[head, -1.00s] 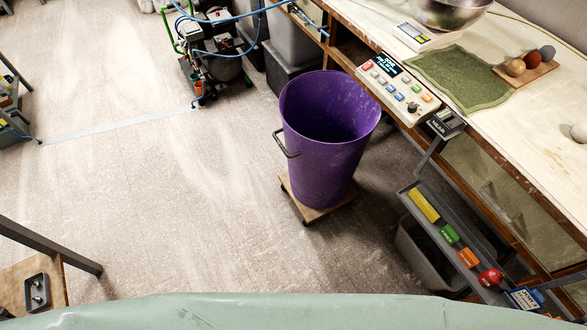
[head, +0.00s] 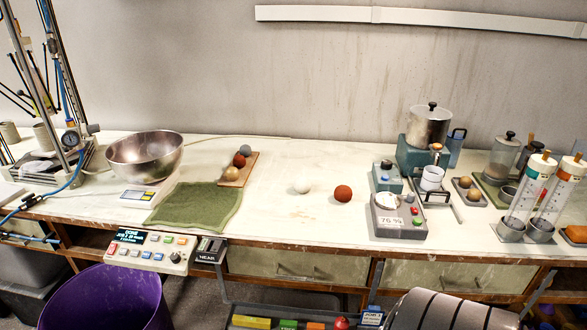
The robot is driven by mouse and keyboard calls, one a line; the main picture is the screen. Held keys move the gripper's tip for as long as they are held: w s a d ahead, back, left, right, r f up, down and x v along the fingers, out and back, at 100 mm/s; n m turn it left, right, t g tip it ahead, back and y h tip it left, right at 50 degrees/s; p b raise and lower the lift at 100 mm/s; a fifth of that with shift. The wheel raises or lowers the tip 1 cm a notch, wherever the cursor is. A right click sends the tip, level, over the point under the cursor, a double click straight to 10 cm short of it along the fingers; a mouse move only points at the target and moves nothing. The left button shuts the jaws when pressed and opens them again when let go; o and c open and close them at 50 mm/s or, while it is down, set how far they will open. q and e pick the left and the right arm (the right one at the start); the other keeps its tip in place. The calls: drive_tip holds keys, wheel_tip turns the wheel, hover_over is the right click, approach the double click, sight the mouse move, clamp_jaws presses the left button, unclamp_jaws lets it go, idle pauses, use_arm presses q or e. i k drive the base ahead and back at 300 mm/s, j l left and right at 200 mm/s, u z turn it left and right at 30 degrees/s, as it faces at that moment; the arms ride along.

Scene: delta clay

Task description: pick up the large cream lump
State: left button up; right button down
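A cream lump (head: 302,186) sits on the pale worktop, near the middle of the head view. It is the only cream lump that I can make out on the bare bench. A slightly larger-looking red-brown lump (head: 343,193) sits just to its right, apart from it. Neither of my grippers shows in the head view, and nothing is touching the cream lump.
Left of the lump are a board (head: 247,164) with several small balls, a green cloth (head: 196,204) and a steel bowl (head: 145,157). To the right stands a scale (head: 399,222). A purple bin (head: 112,300) stands below. Bench around the lump is clear.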

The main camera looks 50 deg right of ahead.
sight(302, 185)
drive_tip(key=z, duration=1.75)
drive_tip(key=k+l, duration=0.05)
